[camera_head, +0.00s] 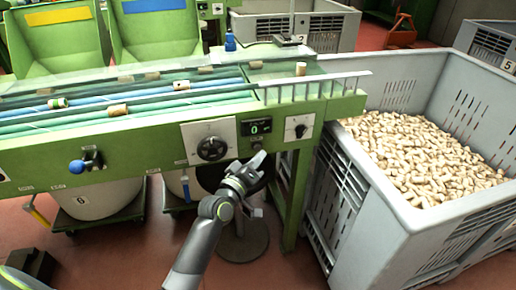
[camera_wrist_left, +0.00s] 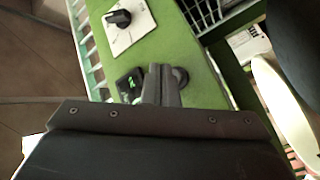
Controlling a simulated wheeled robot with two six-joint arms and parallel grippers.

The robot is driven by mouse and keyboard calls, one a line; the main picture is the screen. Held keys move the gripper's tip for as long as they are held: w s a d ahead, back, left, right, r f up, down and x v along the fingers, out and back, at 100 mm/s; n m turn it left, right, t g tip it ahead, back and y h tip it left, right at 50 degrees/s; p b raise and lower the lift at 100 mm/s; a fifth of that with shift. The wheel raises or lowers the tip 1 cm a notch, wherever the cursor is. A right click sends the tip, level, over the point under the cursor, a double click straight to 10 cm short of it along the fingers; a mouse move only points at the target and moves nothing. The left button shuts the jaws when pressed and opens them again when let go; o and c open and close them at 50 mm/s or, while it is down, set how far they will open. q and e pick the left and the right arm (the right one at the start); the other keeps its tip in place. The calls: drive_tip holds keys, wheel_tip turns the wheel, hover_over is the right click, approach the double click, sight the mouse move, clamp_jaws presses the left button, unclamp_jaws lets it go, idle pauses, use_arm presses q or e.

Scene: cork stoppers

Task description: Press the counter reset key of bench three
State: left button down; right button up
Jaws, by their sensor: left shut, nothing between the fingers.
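The green bench (camera_head: 150,145) carries a black counter display (camera_head: 256,127) with a green 0 on its front panel. The display also shows in the left wrist view (camera_wrist_left: 130,86), with lit green digits. Beside it there, a dark round button (camera_wrist_left: 181,77) sits partly behind the fingers; it appears to lie below the display. My left gripper (camera_head: 259,159) is shut and empty, its tips just below the display. In the wrist view its fingers (camera_wrist_left: 160,72) overlap the panel between display and button; I cannot tell whether they touch. My right gripper is not in view.
A white plate with a large black dial (camera_head: 212,148) is left of the display, a smaller knob plate (camera_head: 298,129) right. A blue-knobbed lever (camera_head: 78,166) projects farther left. A grey crate (camera_head: 360,190) of corks stands at right. A stool-like round base (camera_head: 243,240) is below.

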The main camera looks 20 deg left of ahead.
use_arm(q)
drive_tip(key=s+d, duration=0.1)
drive_tip(key=s, duration=0.1)
drive_tip(key=s+d, duration=0.1)
drive_tip(key=s, duration=0.1)
drive_tip(key=shift+d, duration=0.4)
drive_tip(key=shift+s+f, duration=0.1)
idle(0.6)
